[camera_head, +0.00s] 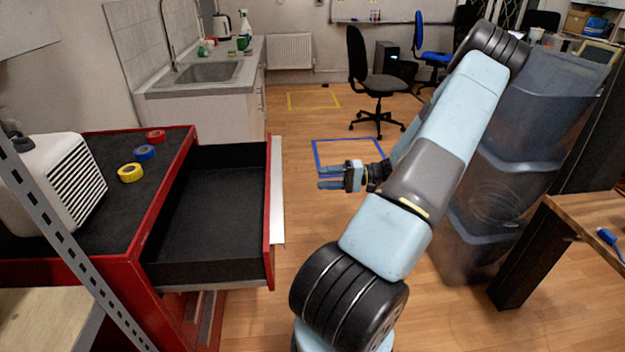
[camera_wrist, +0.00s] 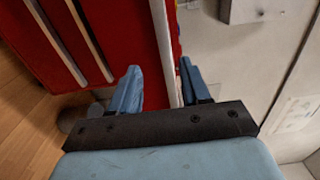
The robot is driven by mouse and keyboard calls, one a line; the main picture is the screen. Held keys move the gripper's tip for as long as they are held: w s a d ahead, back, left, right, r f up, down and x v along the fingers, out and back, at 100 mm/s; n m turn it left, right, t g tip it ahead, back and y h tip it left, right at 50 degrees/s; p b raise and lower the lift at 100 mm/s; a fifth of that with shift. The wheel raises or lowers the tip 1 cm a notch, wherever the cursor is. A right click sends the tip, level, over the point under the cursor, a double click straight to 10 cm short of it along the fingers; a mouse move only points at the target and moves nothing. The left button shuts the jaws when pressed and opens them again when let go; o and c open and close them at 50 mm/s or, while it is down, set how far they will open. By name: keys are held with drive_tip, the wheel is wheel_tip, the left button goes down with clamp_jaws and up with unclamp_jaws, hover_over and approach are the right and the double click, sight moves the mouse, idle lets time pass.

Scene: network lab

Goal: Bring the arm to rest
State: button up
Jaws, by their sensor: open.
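My arm reaches up and forward on the right in the head view, then bends back so that my gripper (camera_head: 330,178) points left. The gripper hangs over the floor, right of the open drawer (camera_head: 205,225) and apart from it. In the wrist view my gripper (camera_wrist: 158,88) has its two blue fingers apart, with nothing between them. Beyond the fingers are the red cabinet (camera_wrist: 105,40) and a pale surface. The drawer looks empty inside.
The red cabinet's top (camera_head: 100,210) bears red, blue and yellow tape rolls (camera_head: 131,172) and a white box-like device (camera_head: 62,180). Stacked clear bins (camera_head: 515,165) stand close right of my arm. A wooden table (camera_head: 590,225) is at the right. Floor beyond the gripper is open up to an office chair (camera_head: 380,85).

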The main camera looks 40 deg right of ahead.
drive_tip(key=shift+v, duration=0.85)
drive_tip(key=shift+a, duration=0.1)
drive_tip(key=s+a+r+n+g+h, duration=0.1)
drive_tip(key=a+r+n+g+h, duration=0.1)
drive_tip(key=a+r+g+h, duration=0.5)
drive_tip(key=a+r+n+g+h, duration=0.2)
drive_tip(key=a+r+n+g, duration=0.1)
drive_tip(key=a+r, duration=0.8)
drive_tip(key=s+a+r+n+t+h, duration=0.1)
drive_tip(key=s+a+r+t+h, duration=0.5)
drive_tip(key=s+a+r, duration=0.6)
drive_tip(key=shift+s+r, duration=0.2)
drive_tip(key=shift+s, duration=0.6)
